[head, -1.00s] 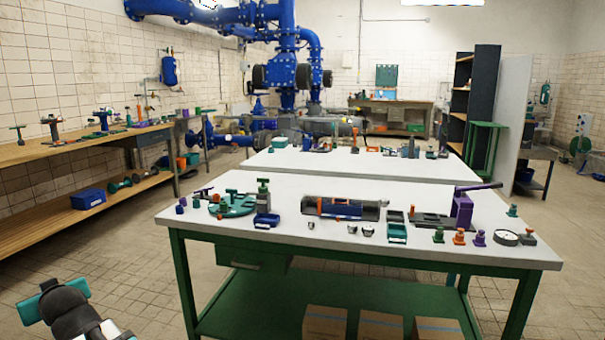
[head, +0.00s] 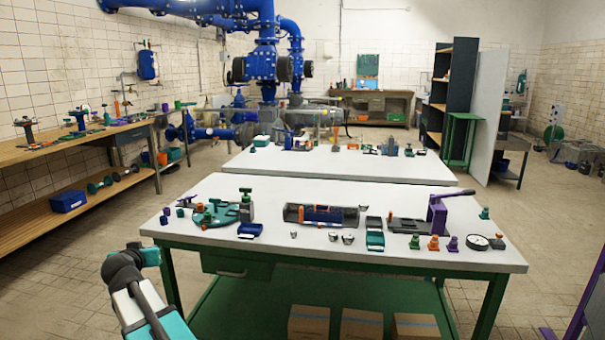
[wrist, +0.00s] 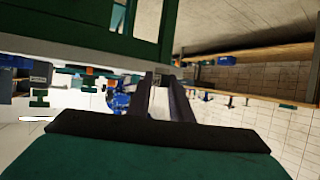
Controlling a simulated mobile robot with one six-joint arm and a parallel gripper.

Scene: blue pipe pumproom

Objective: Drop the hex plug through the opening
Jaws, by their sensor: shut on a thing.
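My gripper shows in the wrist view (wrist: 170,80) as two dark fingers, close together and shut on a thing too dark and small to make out. I cannot tell whether it is the hex plug. In the head view my arm is at the lower left, short of the bench's left front corner; its fingertips cannot be made out there. Three small metal pieces (head: 348,239) lie near the front middle of the bench (head: 330,256). A round teal fixture (head: 228,215) stands at the left and a dark cylinder fixture (head: 322,215) in the middle. I cannot tell which has the opening.
A blue tray (head: 249,230) and a teal tray (head: 375,240) lie near the front. A purple lever press (head: 437,213), small coloured plugs and a gauge (head: 477,242) stand at the right. A second bench (head: 340,170) is behind. The floor at left is open.

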